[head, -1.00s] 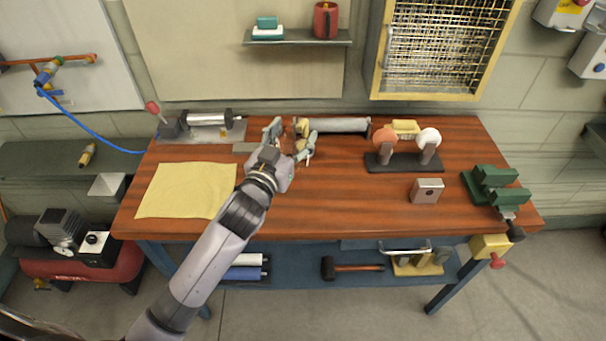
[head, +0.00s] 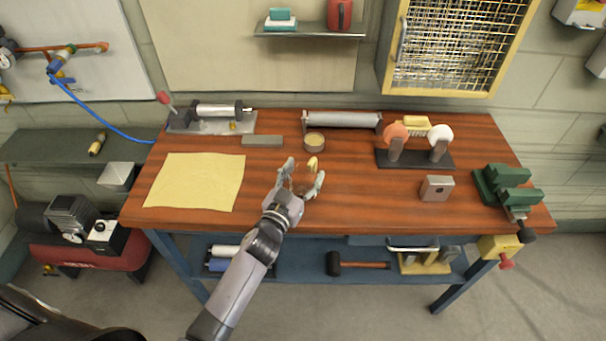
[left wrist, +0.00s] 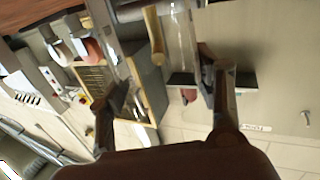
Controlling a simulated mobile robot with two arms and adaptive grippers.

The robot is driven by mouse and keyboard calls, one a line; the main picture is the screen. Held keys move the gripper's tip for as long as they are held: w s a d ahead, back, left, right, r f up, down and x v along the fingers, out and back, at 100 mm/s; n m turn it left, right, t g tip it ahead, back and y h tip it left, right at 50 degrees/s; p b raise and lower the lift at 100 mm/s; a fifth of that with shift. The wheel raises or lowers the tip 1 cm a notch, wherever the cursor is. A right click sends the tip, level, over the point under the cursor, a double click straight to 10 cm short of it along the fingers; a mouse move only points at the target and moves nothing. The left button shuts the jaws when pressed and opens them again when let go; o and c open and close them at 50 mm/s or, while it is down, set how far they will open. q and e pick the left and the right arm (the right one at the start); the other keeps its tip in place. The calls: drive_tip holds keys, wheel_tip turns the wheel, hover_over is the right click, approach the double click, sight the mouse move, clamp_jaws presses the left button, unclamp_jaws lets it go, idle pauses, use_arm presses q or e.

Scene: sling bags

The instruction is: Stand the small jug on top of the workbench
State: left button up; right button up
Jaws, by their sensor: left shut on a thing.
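The small jug (left wrist: 181,42) is clear glass with a yellow handle (left wrist: 155,36) in the left wrist view. In the head view, the jug is hard to see between the fingers, where its yellow handle (head: 312,163) shows. My left gripper (head: 302,180) is shut on the jug, with a finger on each side; its fingers also show in the left wrist view (left wrist: 163,92). Jug and gripper appear over the front middle of the wooden workbench (head: 370,205). I cannot tell whether the jug's base touches the top. My right gripper is out of view.
A round tin (head: 314,142) and a grey block (head: 262,141) stand behind the gripper. A yellow cloth (head: 195,181) lies left. A grinder stand (head: 415,158), a metal block (head: 437,187) and a green vise (head: 506,187) are right. Bare wood lies between gripper and metal block.

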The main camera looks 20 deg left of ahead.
use_arm(q)
drive_tip(key=shift+f, duration=0.15)
drive_tip(key=o, duration=1.3)
